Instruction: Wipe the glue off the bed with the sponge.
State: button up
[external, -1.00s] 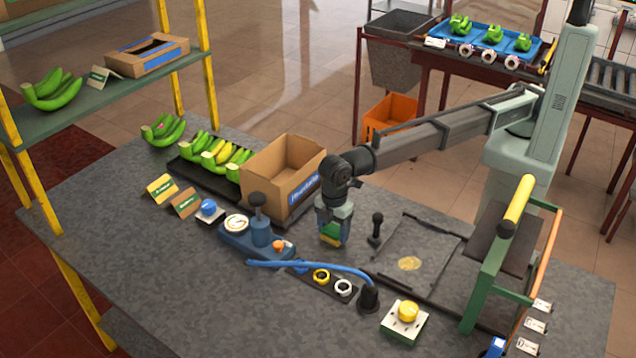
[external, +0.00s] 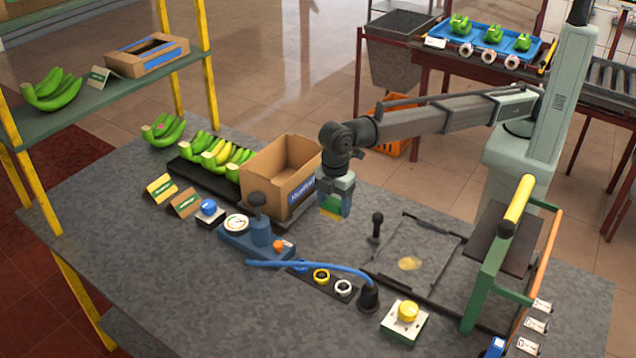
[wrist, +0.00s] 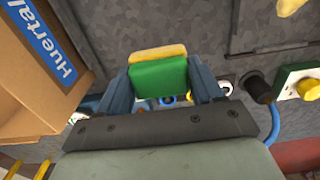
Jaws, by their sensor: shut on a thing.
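My gripper (external: 334,208) is shut on the sponge, a green and yellow block (external: 330,212), and holds it above the table in front of the cardboard box. In the wrist view the sponge (wrist: 158,74) sits between the two fingers, green side towards the camera and yellow along its far edge. The glue is a yellowish patch (external: 410,264) on the dark flat bed (external: 432,246), to the right of my gripper. A yellowish patch also shows at the top right edge of the wrist view (wrist: 290,6).
The open cardboard box (external: 283,178) stands close left of my gripper. A black upright knob (external: 377,226) stands between gripper and glue. A blue hose (external: 320,266), a yellow button box (external: 405,318) and a green-framed press (external: 482,275) surround the bed.

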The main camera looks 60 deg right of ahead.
jog(key=c, duration=0.3)
jog(key=shift+s, duration=0.2)
jog(key=s+n, duration=0.3)
jog(key=s, duration=0.3)
jog(key=s+d+n, duration=0.1)
jog(key=s+n, duration=0.2)
jog(key=s, duration=0.2)
jog(key=s+d+f+n, duration=0.1)
jog(key=s+n, duration=0.1)
jog(key=s, duration=0.4)
jog(key=shift+s+d+n, duration=0.25)
jog(key=shift+s+n, duration=0.05)
jog(key=shift+n, duration=0.1)
